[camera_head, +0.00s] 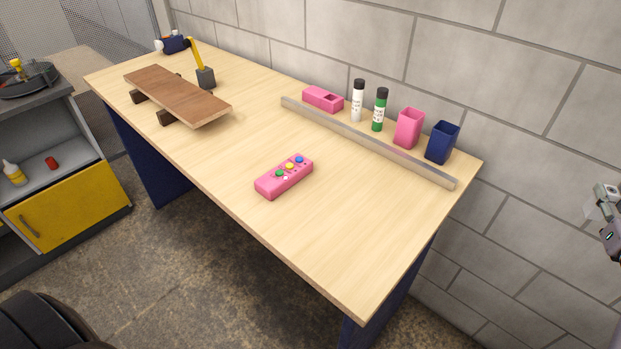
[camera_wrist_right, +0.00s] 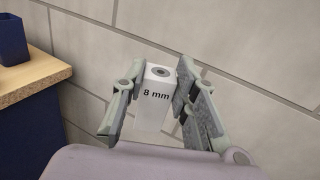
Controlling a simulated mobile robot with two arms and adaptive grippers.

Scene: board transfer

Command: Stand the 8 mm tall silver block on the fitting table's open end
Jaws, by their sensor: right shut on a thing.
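The silver block (camera_wrist_right: 153,112), marked "8 mm" with a round hole in its top, is between the fingers of my right gripper (camera_wrist_right: 158,80), which is shut on it. In the head view my right gripper (camera_head: 608,215) is at the right edge, partly cut off, beside the wall and apart from the table. The long light-wood table (camera_head: 350,235) has a clear end toward the lower right. A corner of a wooden top (camera_wrist_right: 35,82) shows at the left of the right wrist view. My left gripper is not in view.
A pink box (camera_head: 284,180) with coloured knobs lies mid-table. A metal rail (camera_head: 365,142) runs before bottles (camera_head: 379,110), a pink cup (camera_head: 408,128) and a blue cup (camera_head: 442,143). A brown board (camera_head: 178,95) rests on dark blocks at the far end. The stone wall is behind.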

